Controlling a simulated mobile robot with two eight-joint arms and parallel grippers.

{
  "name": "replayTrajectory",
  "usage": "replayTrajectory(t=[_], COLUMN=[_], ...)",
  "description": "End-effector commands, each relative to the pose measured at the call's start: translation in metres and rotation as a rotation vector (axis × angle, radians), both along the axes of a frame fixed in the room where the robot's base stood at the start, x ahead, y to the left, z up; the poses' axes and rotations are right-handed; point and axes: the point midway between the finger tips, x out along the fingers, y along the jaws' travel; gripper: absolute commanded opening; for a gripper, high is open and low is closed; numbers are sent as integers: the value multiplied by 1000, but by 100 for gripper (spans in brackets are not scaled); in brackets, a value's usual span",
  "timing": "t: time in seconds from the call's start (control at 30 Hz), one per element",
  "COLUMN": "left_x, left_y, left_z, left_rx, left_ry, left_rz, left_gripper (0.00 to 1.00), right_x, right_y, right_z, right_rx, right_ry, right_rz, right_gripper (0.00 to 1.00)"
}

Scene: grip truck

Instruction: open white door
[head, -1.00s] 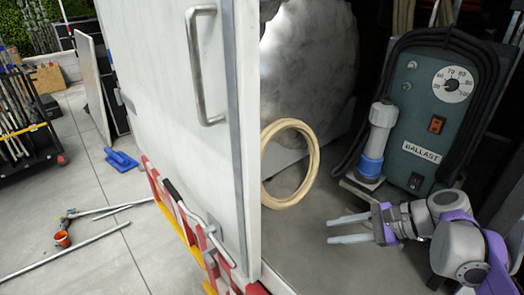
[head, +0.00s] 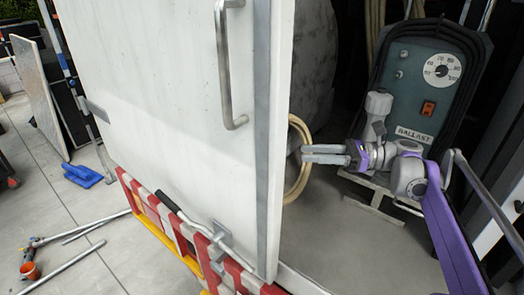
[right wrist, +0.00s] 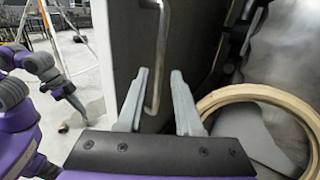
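The white door (head: 165,100) of the truck stands partly open in the head view, its free edge facing right. A metal handle (head: 221,70) is on its outer face, and a latch lever (head: 205,232) sits low down. My right gripper (head: 305,153) is open and empty, just right of the door's edge. In the right wrist view its fingers (right wrist: 158,76) are apart, with a metal handle (right wrist: 157,55) on a dark door face showing between and beyond them. I cannot tell whether they touch it. A purple arm, apparently my left (right wrist: 60,85), shows at left, its fingers unclear.
A beige ring (head: 299,185) hangs behind my right gripper; it also shows in the wrist view (right wrist: 265,95). The ballast box (head: 425,80) stands at right. A red-white barrier (head: 150,205) runs below the door. Poles (head: 75,235) and a blue float (head: 82,175) lie on the floor.

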Motion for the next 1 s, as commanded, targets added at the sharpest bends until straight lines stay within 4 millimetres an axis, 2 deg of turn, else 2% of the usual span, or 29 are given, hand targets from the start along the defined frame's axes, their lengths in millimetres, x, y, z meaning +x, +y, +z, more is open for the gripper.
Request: replayTrajectory(t=[0.5,0.7,1.0], left_x=[3,3,3], left_y=[0,0,0], left_z=[10,11,11], left_rx=[0,0,0], left_ry=[-5,-6,-6], left_rz=[0,0,0], left_gripper=[0,0,0], right_x=[3,4,4], right_y=[88,103,104], right_z=[1,0,0], right_rx=[-1,-1,-1], right_ry=[-1,-1,-1], right_rz=[3,1,0], right_gripper=[34,34,33])
